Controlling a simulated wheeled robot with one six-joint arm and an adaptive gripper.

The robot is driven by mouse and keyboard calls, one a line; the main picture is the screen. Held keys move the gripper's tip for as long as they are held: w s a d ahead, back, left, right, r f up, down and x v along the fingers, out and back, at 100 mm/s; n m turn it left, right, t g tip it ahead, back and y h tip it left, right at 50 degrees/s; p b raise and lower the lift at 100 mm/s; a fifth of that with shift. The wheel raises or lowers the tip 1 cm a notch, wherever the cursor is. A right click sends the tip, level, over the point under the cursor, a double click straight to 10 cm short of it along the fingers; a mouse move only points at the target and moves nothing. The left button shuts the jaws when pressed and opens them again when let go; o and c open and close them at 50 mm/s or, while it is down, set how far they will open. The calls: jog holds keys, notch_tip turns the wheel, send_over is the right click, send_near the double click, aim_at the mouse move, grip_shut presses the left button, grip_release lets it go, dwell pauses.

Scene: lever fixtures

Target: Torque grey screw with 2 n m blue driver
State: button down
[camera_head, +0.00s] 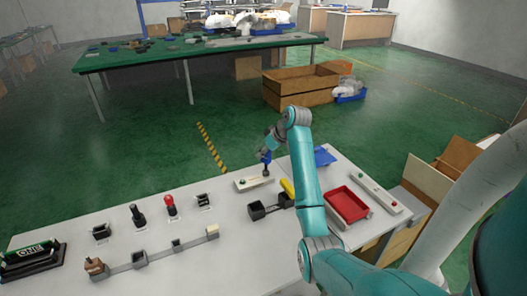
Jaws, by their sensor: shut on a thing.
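My gripper (267,150) is shut on the blue driver (266,158). The driver is held roughly upright, with its lower end pointing down at the right part of a pale block (252,184) on the white table. I cannot tell whether the tip touches the block. A small green spot shows on the left part of the block. The grey screw cannot be made out; it may be hidden by the driver or too small to see.
Black holders (257,210) and a yellow object (288,188) are close in front of the block. A red tray (347,204), a blue tray (324,156) and a pale strip (377,192) lie right. Black-handled (137,215) and red-topped (170,205) fixtures stand left.

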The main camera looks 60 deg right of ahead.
jog(key=m+h, duration=0.1)
jog(key=m, duration=0.2)
jog(key=shift+d+h, duration=0.15)
jog(key=shift+h, duration=0.25)
jog(key=shift+r, duration=2.55)
